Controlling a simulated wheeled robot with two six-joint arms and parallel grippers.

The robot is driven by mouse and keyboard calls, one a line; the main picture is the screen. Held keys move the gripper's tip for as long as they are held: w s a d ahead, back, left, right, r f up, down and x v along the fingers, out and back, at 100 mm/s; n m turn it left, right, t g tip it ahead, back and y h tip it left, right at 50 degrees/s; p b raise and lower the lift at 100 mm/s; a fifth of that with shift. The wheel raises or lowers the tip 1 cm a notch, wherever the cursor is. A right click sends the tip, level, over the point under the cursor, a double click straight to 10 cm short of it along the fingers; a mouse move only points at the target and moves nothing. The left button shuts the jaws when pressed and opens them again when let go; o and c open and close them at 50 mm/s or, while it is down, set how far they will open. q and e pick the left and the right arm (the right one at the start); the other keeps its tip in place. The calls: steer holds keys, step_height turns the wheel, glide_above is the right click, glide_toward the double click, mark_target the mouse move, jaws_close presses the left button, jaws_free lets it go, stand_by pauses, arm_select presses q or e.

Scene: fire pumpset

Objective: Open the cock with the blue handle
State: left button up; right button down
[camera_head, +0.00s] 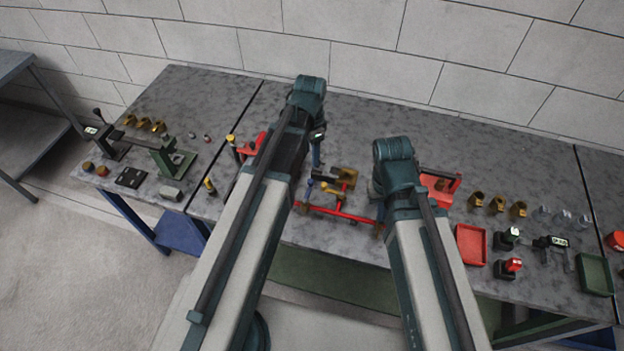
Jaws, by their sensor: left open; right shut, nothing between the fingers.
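A red pipe (340,213) with brass fittings and a brass body (345,180) stands on the middle of the grey workbench. A small blue part (309,188), likely the cock's blue handle, shows at the left of this piping, close to my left arm. Its exact angle is too small to tell. My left gripper (317,158) hangs below the teal wrist, above and behind the blue part; it is open and apart from it. My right gripper (377,200) is low beside the right end of the red pipe, shut and empty, largely hidden by its own arm.
A vise-like green stand (172,160) and small brass parts stand at the left. A red tray (471,244), brass fittings (497,204) and a green tray (593,274) lie at the right. Red items flank the piping. A block wall closes the back.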

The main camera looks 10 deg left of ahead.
mark_target(311, 181)
arm_select(q)
step_height(311, 181, down, 13)
steer(key=b, duration=1.2)
steer(key=shift+r, duration=0.15)
jaws_close()
stand_by(0.6)
